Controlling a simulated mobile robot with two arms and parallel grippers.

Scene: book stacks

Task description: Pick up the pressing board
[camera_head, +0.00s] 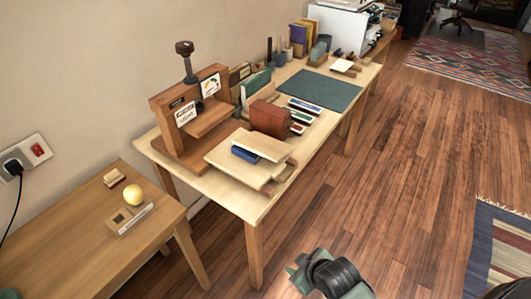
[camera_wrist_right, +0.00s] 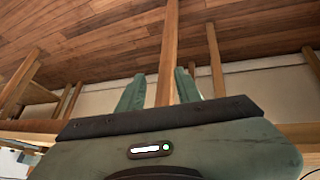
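A thin pale wooden board (camera_head: 264,146), which looks like the pressing board, lies on top of a blue book (camera_head: 245,154). Both rest on a wider pale wooden base (camera_head: 228,166) at the near end of the long table. My right gripper (camera_head: 296,273) is low in front of that table, over the floor and well apart from the board. In the right wrist view its two green fingers (camera_wrist_right: 160,85) are spread with nothing held between them. Only a dark green sliver at the head view's lower left corner may be my left arm; its fingers do not show.
A wooden press (camera_head: 187,125) stands beside the board on the long table (camera_head: 219,192). A reddish-brown block (camera_head: 269,118) and several books are behind it.

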